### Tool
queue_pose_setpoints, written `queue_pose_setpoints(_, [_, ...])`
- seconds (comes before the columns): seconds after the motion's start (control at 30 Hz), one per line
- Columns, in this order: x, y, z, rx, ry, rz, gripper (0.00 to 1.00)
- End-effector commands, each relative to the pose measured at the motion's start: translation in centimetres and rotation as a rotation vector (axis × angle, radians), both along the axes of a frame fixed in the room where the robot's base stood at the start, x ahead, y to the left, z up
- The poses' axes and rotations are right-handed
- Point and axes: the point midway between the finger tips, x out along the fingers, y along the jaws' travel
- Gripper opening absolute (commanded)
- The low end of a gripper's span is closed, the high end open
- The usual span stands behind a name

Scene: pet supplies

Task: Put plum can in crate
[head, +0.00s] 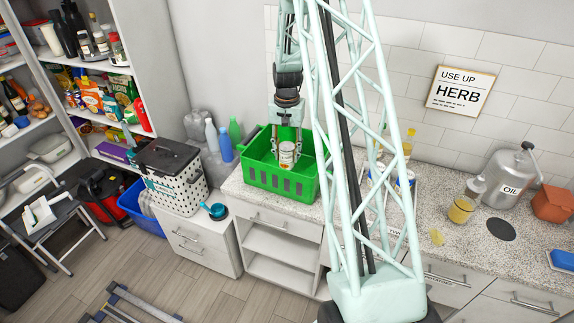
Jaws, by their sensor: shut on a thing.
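The green crate (283,184) stands at the left end of the speckled counter. A small can (287,158) with a pale, reddish label shows within the crate's outline, upright; I take it for the plum can, but its print is too small to read. My gripper (287,149) points down over the crate and is shut on the can, with a finger at each side. I cannot tell whether the can touches the crate floor. My arm's lattice link passes in front of the crate's right side.
A white basket (172,190) with a dark lid stands left of the crate, and a teal pan (216,211) lies near it. Several bottles (225,146) stand behind. Right along the counter are a yellow jar (461,210) and an oil can (508,182).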

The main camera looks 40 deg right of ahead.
Motion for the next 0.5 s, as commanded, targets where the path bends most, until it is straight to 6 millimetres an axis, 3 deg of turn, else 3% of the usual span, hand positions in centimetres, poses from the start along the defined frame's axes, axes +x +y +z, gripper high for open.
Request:
queue_pose_setpoints(0.2, [0.0, 0.0, -1.6, 0.0, 0.0, 0.0, 0.21])
queue_pose_setpoints(0.5, [0.0, 0.0, -1.8, -0.001, -0.001, 0.0, 0.21])
